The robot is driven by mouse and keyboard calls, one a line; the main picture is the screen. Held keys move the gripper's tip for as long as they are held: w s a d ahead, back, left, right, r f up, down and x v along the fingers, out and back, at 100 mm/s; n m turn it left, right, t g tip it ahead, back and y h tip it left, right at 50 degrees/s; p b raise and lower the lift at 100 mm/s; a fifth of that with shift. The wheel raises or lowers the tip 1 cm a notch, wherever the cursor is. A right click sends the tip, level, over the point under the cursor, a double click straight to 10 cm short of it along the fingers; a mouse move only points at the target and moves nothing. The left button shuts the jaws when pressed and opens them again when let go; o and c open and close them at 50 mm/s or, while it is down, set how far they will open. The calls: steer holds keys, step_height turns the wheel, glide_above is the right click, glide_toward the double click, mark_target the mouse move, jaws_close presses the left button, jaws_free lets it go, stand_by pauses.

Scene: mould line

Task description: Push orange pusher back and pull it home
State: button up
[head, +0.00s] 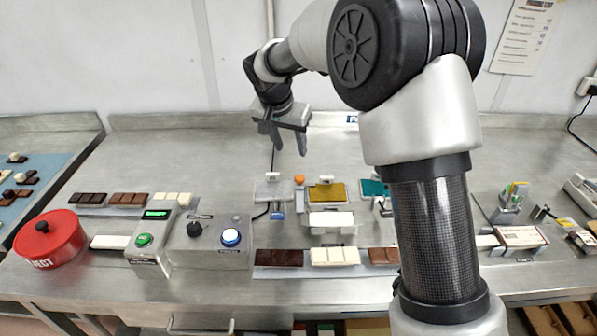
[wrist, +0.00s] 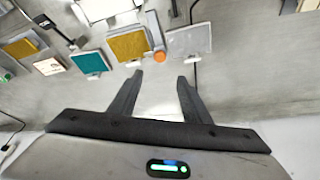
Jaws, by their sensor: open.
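The orange pusher (head: 299,180) shows as a small round orange knob between a clear plate and a yellow plate in the middle of the bench. In the wrist view the orange pusher (wrist: 158,57) lies just beyond the fingertips, roughly in line with the gap between them. My gripper (head: 287,142) is open and empty, above the back part of the bench, behind the pusher in the head view. In the wrist view my gripper (wrist: 160,77) shows both dark fingers spread apart with nothing between them.
Beside the pusher stand a clear plate (head: 272,189), a yellow plate (head: 327,192) and a teal plate (head: 374,188). In front are chocolate bars (head: 279,258), a control box (head: 215,240) and a red lidded pot (head: 45,240). The back of the bench is mostly free.

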mark_target(299, 177)
steer(key=p+x, duration=0.1)
steer(key=x, duration=1.4)
steer(key=shift+f, duration=0.25)
jaws_close()
